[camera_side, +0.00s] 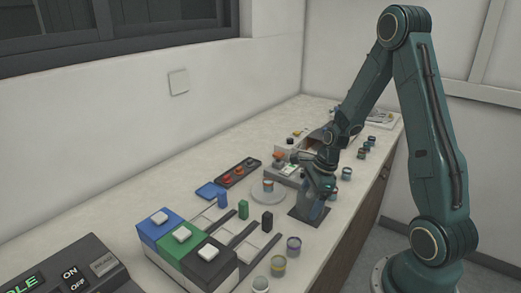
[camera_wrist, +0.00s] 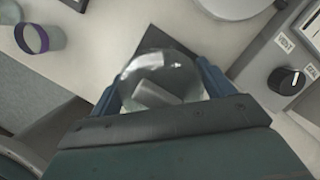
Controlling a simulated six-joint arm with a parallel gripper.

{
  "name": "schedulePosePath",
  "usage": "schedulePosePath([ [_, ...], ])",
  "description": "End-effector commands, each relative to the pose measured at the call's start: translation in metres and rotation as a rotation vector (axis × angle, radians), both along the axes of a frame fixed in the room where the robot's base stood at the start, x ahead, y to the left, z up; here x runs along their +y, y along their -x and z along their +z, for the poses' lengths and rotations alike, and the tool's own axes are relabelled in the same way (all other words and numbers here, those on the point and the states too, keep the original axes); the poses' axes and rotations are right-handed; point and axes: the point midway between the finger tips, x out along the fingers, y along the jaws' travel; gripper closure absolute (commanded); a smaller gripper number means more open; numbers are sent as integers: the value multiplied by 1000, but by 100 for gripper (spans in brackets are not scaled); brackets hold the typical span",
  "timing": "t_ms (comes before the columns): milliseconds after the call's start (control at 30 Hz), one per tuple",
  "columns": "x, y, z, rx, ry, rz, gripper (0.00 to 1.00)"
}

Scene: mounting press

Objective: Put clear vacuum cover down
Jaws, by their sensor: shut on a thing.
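The clear vacuum cover (camera_wrist: 160,75) is a see-through dome in the wrist view, between the two blue fingers of my gripper (camera_wrist: 160,92). My gripper is shut on it. Through the cover I see a pale, blurred shape, and I cannot tell what it is. A dark square pad (camera_wrist: 182,50) shows beyond and partly behind the cover. In the side view my gripper (camera_side: 314,204) points down over this dark pad (camera_side: 296,214). The cover is hard to make out there, and I cannot tell whether it touches the pad.
A round pale plate (camera_side: 256,197) with a small cup on it lies left of the pad. A control box with a black knob (camera_wrist: 286,80) is close on the right in the wrist view. A purple-rimmed cup (camera_wrist: 32,38) stands at left. Blue, green and black button boxes (camera_side: 208,262) are in front.

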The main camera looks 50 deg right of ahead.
Motion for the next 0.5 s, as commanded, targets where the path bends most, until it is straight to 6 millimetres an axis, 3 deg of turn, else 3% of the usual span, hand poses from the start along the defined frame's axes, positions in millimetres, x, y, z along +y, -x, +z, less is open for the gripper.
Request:
schedulePosePath([
  [133,0,0,-3,1,-1,0,43],
  [167,0,0,-3,1,-1,0,14],
  [233,0,0,-3,1,-1,0,0],
  [500,0,0,-2,0,0,0,0],
])
